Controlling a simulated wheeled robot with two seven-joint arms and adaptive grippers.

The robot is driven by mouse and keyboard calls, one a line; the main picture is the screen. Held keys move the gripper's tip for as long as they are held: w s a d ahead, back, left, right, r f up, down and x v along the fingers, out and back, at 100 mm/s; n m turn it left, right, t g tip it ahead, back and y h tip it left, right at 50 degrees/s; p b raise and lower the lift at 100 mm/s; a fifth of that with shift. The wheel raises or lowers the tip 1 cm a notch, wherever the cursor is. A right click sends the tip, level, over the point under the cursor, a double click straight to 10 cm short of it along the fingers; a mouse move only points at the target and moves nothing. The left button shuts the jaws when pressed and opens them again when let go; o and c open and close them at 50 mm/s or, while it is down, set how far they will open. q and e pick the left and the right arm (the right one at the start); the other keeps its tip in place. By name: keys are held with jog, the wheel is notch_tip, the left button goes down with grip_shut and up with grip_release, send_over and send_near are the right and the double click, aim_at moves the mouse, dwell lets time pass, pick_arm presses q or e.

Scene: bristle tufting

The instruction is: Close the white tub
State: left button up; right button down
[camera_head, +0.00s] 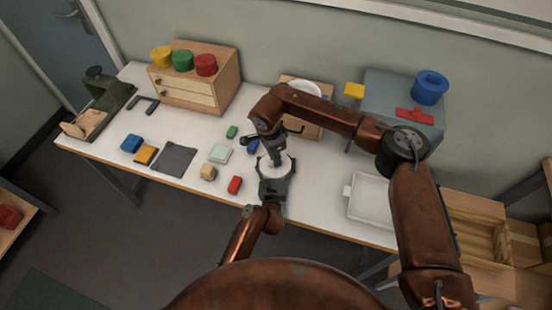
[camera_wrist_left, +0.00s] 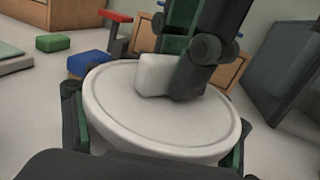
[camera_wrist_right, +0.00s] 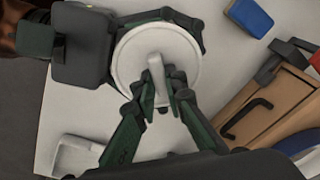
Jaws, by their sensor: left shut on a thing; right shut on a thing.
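The white tub (camera_head: 287,164) stands near the middle of the table, mostly hidden by my grippers in the head view. My left gripper (camera_head: 275,180) is shut around its side; the fingers show on both sides of the tub in the left wrist view (camera_wrist_left: 155,155). A round white lid (camera_wrist_left: 110,105) covers the top of the tub and looks level, with a thin line around its rim. My right gripper (camera_wrist_right: 165,95) comes from above and is shut on the lid's white block-shaped handle (camera_wrist_right: 157,70). Whether the lid is fully seated I cannot tell.
Small blocks lie left of the tub, among them a red one (camera_head: 235,184) and a wooden one (camera_head: 208,172). A wooden drawer box (camera_head: 303,125) stands behind. A white tray (camera_head: 370,200) lies at the right. A grey box (camera_head: 400,90) holds a blue container (camera_head: 430,88).

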pick_arm(q)
jog(key=shift+d+r, duration=0.15)
jog(key=shift+r, duration=0.05)
pick_arm(e)
jog(key=shift+d+f, duration=0.15)
jog(key=shift+f, duration=0.4)
jog(key=c, duration=2.3)
grip_release()
jog(key=shift+r, duration=0.1)
jog(key=r, duration=0.4)
jog(key=shift+s+a+r, duration=0.1)
jog(key=shift+s+a, duration=0.05)
jog(key=shift+a, duration=0.05)
pick_arm(q)
jog(key=shift+f, duration=0.15)
pick_arm(e)
jog(key=shift+r, duration=0.1)
jog(key=shift+c, duration=0.6)
